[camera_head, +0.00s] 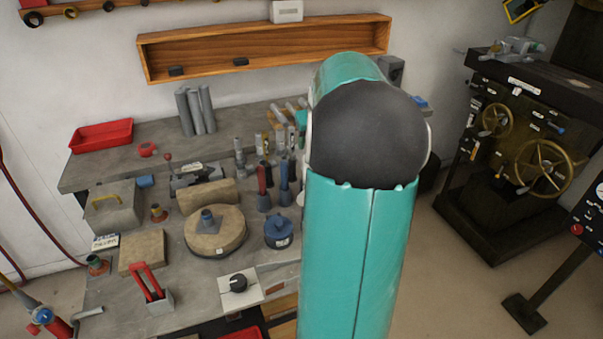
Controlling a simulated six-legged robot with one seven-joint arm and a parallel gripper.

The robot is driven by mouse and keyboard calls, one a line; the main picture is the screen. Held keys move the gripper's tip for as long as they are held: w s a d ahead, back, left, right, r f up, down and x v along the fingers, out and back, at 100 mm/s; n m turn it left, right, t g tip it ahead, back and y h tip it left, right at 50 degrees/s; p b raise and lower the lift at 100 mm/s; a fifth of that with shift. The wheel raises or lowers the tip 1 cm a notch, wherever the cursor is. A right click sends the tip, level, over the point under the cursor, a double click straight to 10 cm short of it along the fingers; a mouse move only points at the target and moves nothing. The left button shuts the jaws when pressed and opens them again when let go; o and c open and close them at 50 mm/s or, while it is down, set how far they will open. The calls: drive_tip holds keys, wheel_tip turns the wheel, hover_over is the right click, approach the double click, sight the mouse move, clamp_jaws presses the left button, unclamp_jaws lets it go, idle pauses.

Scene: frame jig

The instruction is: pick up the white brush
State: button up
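I cannot make out a white brush in this view. Several slim pale tools (277,114) lie towards the back of the grey workbench (120,170), just left of my arm. They are too small to tell whether one is a brush. My teal arm with its dark round joint stands in front of the bench's right part and hides what lies behind it. My gripper is not visible.
The bench holds a red tray (101,135), grey cylinders (196,110), a round wooden block (215,230), a blue pot (278,232) and a red-handled tool (150,285). A wooden shelf (265,48) hangs above. A dark machine with handwheels (542,168) stands right.

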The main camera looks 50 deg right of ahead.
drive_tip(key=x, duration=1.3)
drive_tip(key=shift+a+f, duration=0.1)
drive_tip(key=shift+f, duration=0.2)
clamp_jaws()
